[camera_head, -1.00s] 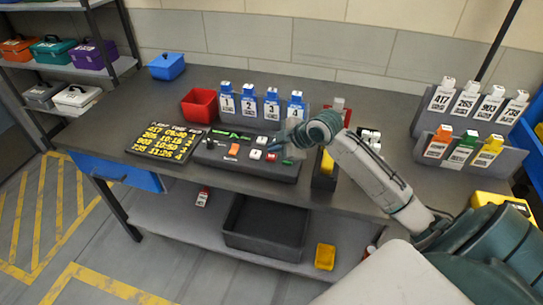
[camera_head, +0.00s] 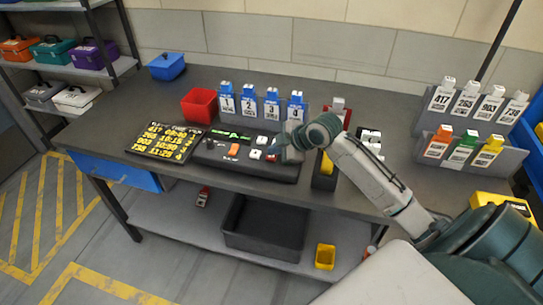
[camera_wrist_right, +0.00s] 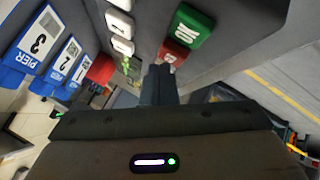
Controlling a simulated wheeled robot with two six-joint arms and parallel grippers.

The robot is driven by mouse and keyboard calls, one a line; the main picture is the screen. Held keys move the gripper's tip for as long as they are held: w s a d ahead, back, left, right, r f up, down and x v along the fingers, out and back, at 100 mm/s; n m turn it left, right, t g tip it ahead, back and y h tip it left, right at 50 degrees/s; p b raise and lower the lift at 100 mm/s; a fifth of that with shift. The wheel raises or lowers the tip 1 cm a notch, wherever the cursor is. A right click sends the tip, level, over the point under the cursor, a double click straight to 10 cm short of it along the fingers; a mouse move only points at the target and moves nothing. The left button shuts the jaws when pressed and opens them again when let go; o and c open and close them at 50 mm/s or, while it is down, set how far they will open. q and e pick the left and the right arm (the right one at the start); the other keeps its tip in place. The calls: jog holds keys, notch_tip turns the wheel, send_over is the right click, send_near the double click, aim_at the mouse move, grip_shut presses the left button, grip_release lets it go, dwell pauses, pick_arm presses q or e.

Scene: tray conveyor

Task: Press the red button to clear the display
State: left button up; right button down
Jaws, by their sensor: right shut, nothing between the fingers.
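The dark button console (camera_head: 222,163) stands at the front of the table. It has white keys (camera_head: 256,154), an orange part (camera_head: 234,149) and a small display with green marks (camera_head: 232,136). The red button (camera_head: 271,157) is at its right end and is partly covered by my right gripper (camera_head: 281,151). In the right wrist view, the red button (camera_wrist_right: 173,52) is beside the green OK button (camera_wrist_right: 189,24). My shut, empty right gripper (camera_wrist_right: 159,70) has its fingertips right at the red button; I cannot tell whether they touch. My left gripper is out of view.
Blue pier holders (camera_head: 271,104) stand behind the console, with a red bin (camera_head: 200,106) to their left. A yellow-lettered board (camera_head: 164,143) lies left of the console. A dark narrow holder (camera_head: 325,177) is close on the right. Labelled bottles (camera_head: 465,102) stand in racks farther right.

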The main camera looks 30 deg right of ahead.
aim_at(275, 157)
jog(key=shift+f, duration=0.45)
dwell(0.5)
jog(key=shift+r+p, duration=0.75)
jog(key=shift+r, duration=0.15)
notch_tip(275, 157, up, 5)
jog(key=p, duration=0.4)
jog(key=shift+p, duration=0.3)
